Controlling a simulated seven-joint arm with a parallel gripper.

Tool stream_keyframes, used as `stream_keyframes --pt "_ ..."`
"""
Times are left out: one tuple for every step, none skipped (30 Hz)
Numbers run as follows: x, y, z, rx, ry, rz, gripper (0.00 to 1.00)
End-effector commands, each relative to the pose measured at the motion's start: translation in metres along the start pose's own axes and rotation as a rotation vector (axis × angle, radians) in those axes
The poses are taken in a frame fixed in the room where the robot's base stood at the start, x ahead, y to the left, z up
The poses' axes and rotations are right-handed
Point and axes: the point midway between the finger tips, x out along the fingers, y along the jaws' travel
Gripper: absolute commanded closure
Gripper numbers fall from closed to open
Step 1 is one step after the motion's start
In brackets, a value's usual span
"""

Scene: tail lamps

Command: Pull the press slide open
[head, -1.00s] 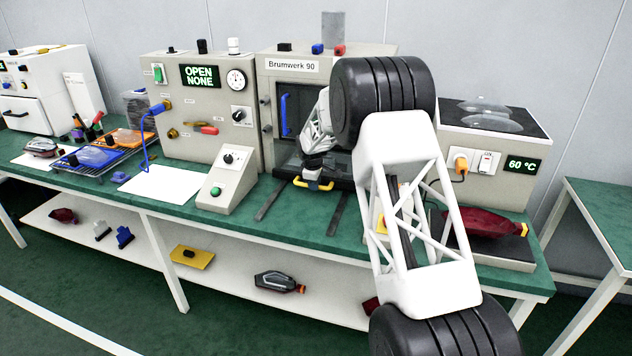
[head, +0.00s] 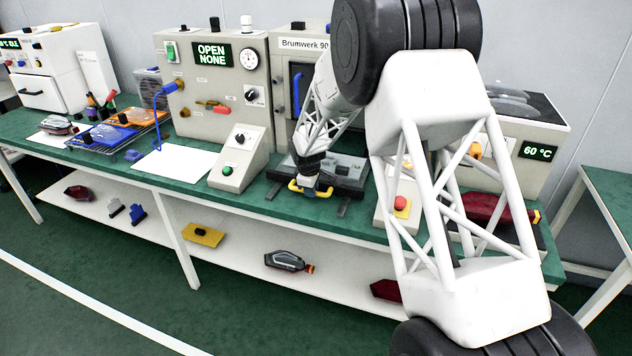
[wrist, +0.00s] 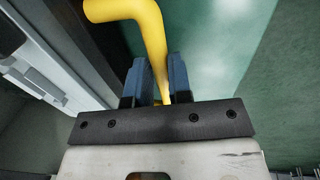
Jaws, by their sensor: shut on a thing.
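The press "Brumwerk 90" (head: 304,43) stands at the back of the green bench, partly hidden by my arm. Its slide, a dark flat plate (head: 346,172), sticks out in front of the press over two dark rails (head: 271,190). A yellow handle (head: 296,187) is at the slide's front. My gripper (head: 311,187) is at this handle, and in the wrist view (wrist: 156,82) its two blue-grey fingers are shut on the yellow bar (wrist: 147,35). The grip is small and partly hidden in the head view.
A sloped control box with a green button (head: 240,158) stands left of the slide. A box with a red button (head: 400,203) stands to its right, near my arm. A control cabinet reading "OPEN NONE" (head: 212,52) is at the left. The bench front edge is close to the handle.

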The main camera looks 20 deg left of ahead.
Motion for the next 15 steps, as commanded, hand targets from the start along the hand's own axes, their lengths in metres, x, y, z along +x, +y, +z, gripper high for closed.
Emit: stream_keyframes --pt "-0.003 -0.009 0.000 -0.002 0.000 0.000 1.00" --pt "-0.004 -0.013 0.000 -0.001 0.001 0.000 1.00" --pt "-0.004 -0.019 -0.001 -0.001 0.001 0.001 1.00" --pt "-0.005 -0.023 -0.001 -0.001 0.001 0.001 1.00" --pt "-0.006 -0.027 -0.001 -0.002 0.001 0.001 1.00" --pt "-0.007 -0.031 -0.001 -0.002 0.000 0.001 1.00" --pt "-0.007 -0.035 -0.001 -0.002 0.000 0.001 1.00" --pt "-0.008 -0.037 -0.001 -0.002 0.000 0.000 1.00" --pt "-0.008 -0.041 -0.001 -0.002 0.000 0.000 1.00" --pt "-0.008 -0.042 -0.001 -0.002 0.000 0.000 1.00" --pt "-0.009 -0.044 -0.001 -0.001 0.000 0.000 1.00" --pt "-0.009 -0.046 -0.001 -0.001 0.000 0.001 1.00" --pt "-0.009 -0.047 -0.001 -0.001 0.000 0.001 1.00" --pt "-0.010 -0.048 -0.001 0.000 0.000 0.001 1.00" --pt "-0.010 -0.049 -0.001 0.000 0.000 0.001 1.00"
